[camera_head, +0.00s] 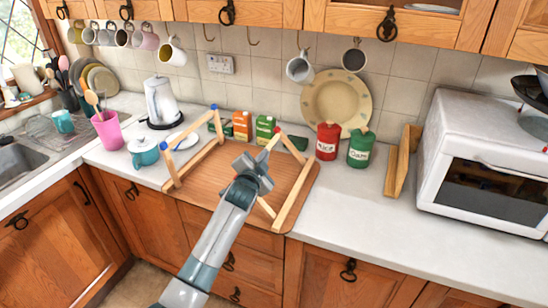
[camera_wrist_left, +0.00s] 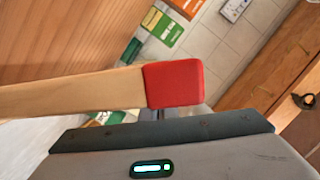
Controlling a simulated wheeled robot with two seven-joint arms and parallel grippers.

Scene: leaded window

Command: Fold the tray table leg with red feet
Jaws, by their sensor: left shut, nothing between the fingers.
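The wooden tray table (camera_head: 215,184) lies upside down on the counter with its legs up. Its left leg frame stands raised, with blue feet (camera_head: 214,107) on its ends. The leg with red feet (camera_head: 281,132) is on the right side and leans over the board; my gripper hides part of it. My left gripper (camera_head: 262,168) is shut and empty over the board, close to this leg. In the left wrist view, a red foot (camera_wrist_left: 175,83) on a pale wooden bar (camera_wrist_left: 75,92) lies across, just beyond the grey gripper body. Contact cannot be told.
A teal pot (camera_head: 144,152) and a kettle (camera_head: 161,102) stand left of the tray table. Small boxes (camera_head: 242,125), a red canister (camera_head: 327,142) and a green canister (camera_head: 361,148) stand behind it. The counter is clear at front right, before the microwave (camera_head: 485,165).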

